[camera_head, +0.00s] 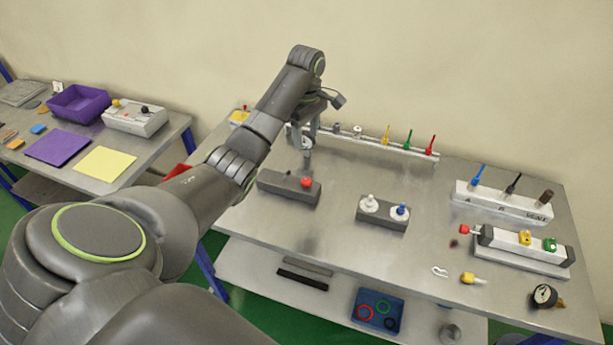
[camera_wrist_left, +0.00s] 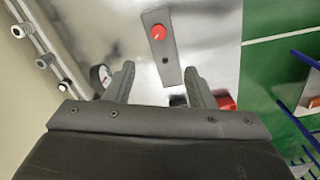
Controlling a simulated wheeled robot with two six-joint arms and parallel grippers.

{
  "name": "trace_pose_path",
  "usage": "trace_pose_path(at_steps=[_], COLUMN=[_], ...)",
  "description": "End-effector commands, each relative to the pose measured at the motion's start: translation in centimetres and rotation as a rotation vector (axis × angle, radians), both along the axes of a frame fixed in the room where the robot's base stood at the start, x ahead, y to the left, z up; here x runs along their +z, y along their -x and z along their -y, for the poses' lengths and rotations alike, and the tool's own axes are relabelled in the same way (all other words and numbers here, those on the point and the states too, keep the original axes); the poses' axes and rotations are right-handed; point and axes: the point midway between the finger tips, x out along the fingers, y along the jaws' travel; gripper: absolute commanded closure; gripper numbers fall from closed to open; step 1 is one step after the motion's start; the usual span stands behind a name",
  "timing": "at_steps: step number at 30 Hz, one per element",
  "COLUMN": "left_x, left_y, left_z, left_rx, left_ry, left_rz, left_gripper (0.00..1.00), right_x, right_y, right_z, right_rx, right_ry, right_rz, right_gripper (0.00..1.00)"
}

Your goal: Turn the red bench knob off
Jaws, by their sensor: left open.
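The red bench knob (camera_head: 307,182) sits on the right end of a dark grey block (camera_head: 278,186) on the bench. In the left wrist view the red knob (camera_wrist_left: 158,32) shows from above on its grey block (camera_wrist_left: 166,64), beyond my fingertips. My left gripper (camera_head: 307,133) is above the bench, behind the knob block in the head view, apart from the knob. In the left wrist view its two fingers (camera_wrist_left: 160,70) are spread with nothing gripped between them. The knob's exact setting is too small to read. My right gripper does not show.
A gauge (camera_head: 307,143) stands near my left fingers. A rail with coloured valves (camera_head: 408,146) runs along the back. A block with white and blue fittings (camera_head: 383,211) is right of the knob block. Bare bench lies between it and the rail.

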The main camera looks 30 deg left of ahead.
Motion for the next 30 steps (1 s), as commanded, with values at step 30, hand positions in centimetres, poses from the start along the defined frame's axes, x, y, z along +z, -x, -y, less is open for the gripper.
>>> trace_pose_path(at_steps=[30], left_x=[-11.9], left_y=[-0.2], left_z=[0.0], left_rx=[0.029], left_ry=[0.007], left_rz=[-0.010], left_gripper=[0.51], right_x=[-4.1], right_y=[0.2], right_z=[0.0], right_rx=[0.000], right_ry=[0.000], right_rz=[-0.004], right_gripper=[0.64])
